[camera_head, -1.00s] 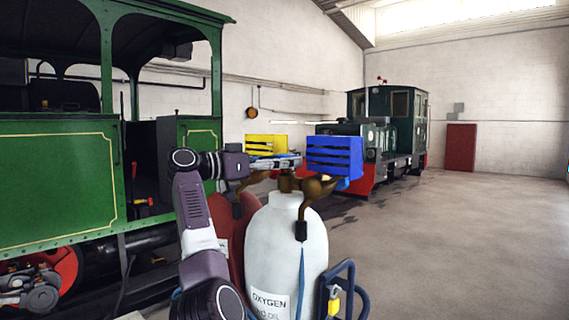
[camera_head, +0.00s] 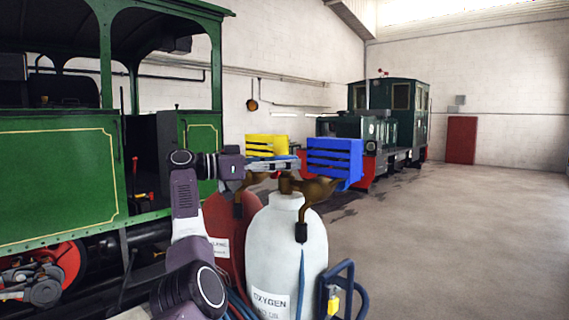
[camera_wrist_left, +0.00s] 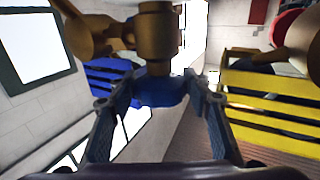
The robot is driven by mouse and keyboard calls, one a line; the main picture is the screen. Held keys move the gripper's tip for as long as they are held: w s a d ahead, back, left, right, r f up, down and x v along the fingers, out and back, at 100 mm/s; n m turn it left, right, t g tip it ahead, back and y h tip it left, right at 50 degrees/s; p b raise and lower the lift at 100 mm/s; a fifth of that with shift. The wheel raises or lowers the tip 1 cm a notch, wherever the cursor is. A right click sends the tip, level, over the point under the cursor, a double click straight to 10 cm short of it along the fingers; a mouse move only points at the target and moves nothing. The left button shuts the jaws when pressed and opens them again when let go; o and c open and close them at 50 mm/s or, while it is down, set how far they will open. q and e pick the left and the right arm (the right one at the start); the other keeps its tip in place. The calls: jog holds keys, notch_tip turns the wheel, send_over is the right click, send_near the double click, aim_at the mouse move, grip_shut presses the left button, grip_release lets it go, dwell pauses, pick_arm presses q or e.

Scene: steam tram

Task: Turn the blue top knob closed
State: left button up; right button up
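The blue top knob (camera_wrist_left: 158,92) shows in the left wrist view, below a brass valve body (camera_wrist_left: 158,38). My left gripper (camera_wrist_left: 160,98) has one finger on each side of the knob. The gaps between fingers and knob are too small to tell whether both fingers press on it. In the head view my left gripper (camera_head: 285,164) reaches in from the left to the valve on top of the white oxygen cylinder (camera_head: 285,245); the knob cannot be made out clearly there. My right gripper is not in view.
A blue slatted box (camera_head: 334,160) and a yellow slatted box (camera_head: 266,145) flank the valves. A red cylinder (camera_head: 224,238) stands behind the white one. A blue trolley handle (camera_head: 350,280) is at the right. A green steam tram (camera_head: 60,180) fills the left; floor at the right is free.

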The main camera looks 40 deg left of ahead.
pick_arm(q)
jog(key=shift+o, duration=0.7)
jog(key=shift+w+d, duration=0.1)
jog(key=v, duration=1.2)
jog(key=shift+f, duration=0.15)
